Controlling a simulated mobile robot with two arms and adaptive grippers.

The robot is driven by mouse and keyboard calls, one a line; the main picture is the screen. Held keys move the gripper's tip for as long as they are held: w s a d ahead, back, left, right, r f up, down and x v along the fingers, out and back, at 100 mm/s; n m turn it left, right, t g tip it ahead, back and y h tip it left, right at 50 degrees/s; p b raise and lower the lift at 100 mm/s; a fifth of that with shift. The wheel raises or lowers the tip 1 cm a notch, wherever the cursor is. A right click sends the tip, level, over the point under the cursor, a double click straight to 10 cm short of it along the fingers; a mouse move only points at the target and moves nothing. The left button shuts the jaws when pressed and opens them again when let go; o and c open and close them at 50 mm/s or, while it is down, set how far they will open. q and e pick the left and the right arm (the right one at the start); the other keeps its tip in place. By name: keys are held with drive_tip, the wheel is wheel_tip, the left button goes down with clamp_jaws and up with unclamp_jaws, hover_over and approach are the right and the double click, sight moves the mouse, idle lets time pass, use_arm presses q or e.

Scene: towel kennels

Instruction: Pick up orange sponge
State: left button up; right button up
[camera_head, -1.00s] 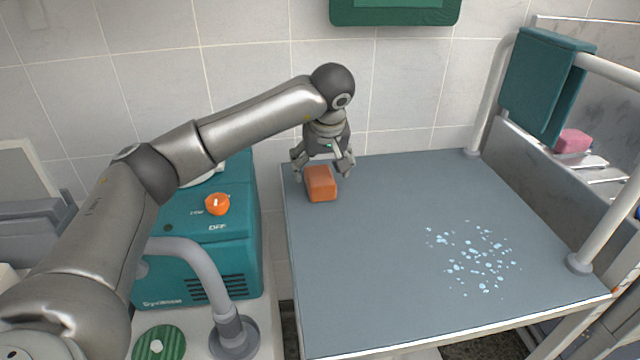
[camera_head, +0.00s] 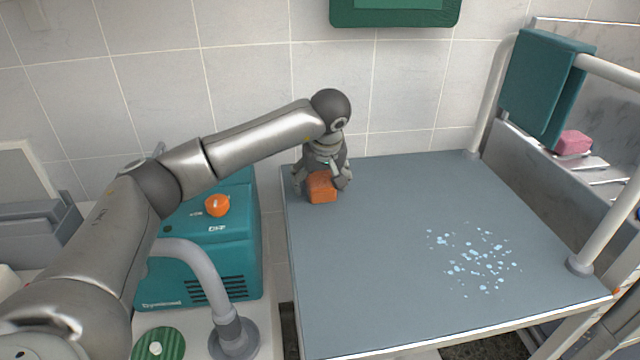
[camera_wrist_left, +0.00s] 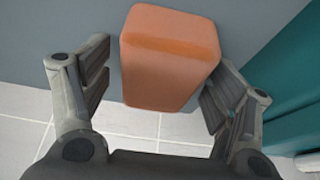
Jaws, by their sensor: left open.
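The orange sponge (camera_head: 321,188) is a small block on the grey-blue table top (camera_head: 390,240), near its back left corner. My left gripper (camera_head: 322,186) is lowered over it, with a finger on either side. In the left wrist view the sponge (camera_wrist_left: 168,58) lies between the two open fingers of the gripper (camera_wrist_left: 160,88). A narrow gap shows on the left finger's side, and the right finger is very close to the sponge; I cannot tell if it touches. My right gripper is not in view.
A teal machine (camera_head: 205,250) with an orange knob (camera_head: 217,205) stands left of the table. Light blue spots (camera_head: 475,258) mark the table's right part. A white rail (camera_head: 600,225) with a teal towel (camera_head: 540,85) and a pink sponge (camera_head: 573,143) are at the right.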

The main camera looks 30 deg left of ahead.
use_arm(q)
drive_tip(key=shift+f, duration=0.1)
drive_tip(key=c, duration=0.9)
drive_tip(key=shift+c, duration=0.2)
